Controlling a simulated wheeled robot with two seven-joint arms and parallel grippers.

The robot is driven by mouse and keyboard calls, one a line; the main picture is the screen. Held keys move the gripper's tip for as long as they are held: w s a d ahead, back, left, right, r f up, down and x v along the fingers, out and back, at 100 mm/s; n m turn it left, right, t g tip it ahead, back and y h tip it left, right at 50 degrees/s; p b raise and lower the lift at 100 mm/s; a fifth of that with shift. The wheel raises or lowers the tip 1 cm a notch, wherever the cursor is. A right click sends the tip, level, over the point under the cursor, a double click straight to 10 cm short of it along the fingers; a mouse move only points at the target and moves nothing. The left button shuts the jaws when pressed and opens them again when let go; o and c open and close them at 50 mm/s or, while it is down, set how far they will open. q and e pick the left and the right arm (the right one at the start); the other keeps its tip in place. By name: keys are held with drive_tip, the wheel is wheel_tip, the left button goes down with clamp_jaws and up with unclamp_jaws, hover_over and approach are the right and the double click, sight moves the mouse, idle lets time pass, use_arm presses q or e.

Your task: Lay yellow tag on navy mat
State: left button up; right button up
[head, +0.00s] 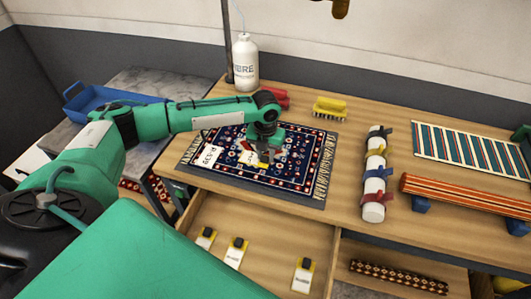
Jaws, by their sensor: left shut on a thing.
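My left gripper (263,163) is over the middle of the navy patterned mat (293,179), which lies flat with pale fringes at both ends. It is shut on a small tag with yellow showing at its edge (258,164), mostly hidden by the fingers. I cannot tell whether the tag touches the mat. A white and red piece (247,157) shows beside the fingers. A white card marked with dark characters (210,153) lies on the mat's left part. My right gripper is not in view.
An open drawer (268,225) below the front edge holds several yellow-edged tags with black blocks. A white bottle (245,63), a yellow brush (329,107), a white roll with coloured ties (375,175) and a striped rolled rug (465,195) stand or lie around the mat.

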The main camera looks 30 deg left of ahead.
sight(265, 156)
use_arm(q)
drive_tip(key=shift+f, duration=0.15)
drive_tip(key=o, duration=0.9)
drive_tip(key=shift+o, duration=0.2)
wheel_tip(265, 156, up, 12)
drive_tip(key=b, duration=0.2)
drive_tip(key=shift+r, duration=0.2)
